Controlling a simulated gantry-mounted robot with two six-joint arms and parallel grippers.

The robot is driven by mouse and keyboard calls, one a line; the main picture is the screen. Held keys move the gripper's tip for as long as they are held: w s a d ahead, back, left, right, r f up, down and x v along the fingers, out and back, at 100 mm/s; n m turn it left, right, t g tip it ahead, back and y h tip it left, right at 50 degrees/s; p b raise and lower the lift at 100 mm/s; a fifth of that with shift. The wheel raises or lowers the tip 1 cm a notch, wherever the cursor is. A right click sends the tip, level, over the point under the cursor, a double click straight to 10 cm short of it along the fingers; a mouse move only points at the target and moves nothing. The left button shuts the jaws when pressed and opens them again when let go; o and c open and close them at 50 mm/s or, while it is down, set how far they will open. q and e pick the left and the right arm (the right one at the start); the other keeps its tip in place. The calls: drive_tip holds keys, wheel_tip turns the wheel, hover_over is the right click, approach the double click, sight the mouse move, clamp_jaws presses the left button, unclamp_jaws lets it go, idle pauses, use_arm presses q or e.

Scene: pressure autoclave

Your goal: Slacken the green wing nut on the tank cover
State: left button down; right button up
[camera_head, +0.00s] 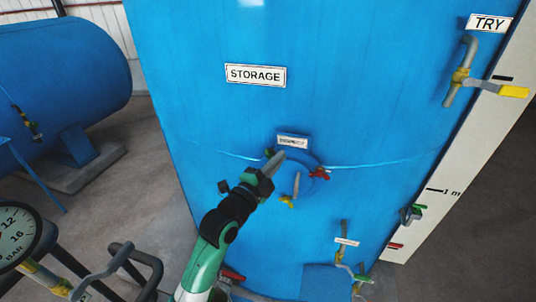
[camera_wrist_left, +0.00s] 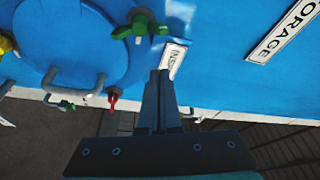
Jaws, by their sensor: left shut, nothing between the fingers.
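The blue storage tank (camera_head: 200,110) carries a round cover (camera_head: 312,187) with a grey handle (camera_head: 297,184). The green wing nut (camera_head: 269,153) sits at the cover's upper left, under a small label (camera_head: 293,141). In the left wrist view the green wing nut (camera_wrist_left: 140,27) is at the top, apart from the fingers. My left gripper (camera_head: 279,157) is shut and empty, its tips in front of the cover's upper part. In the wrist view the closed fingertips (camera_wrist_left: 163,74) overlap the label (camera_wrist_left: 172,58). My right gripper is not in view.
The cover also has a red wing nut (camera_head: 319,173) at right and a yellow one (camera_head: 287,201) at bottom. A pressure gauge (camera_head: 15,237) and pipes stand lower left.

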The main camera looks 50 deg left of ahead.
sight(268, 157)
use_arm(q)
drive_tip(key=a, duration=0.2)
drive_tip(key=a+f+p, duration=0.1)
drive_tip(key=shift+s+a+f, duration=0.1)
drive_tip(key=shift+s+a, duration=0.15)
drive_tip(key=shift+a, duration=0.1)
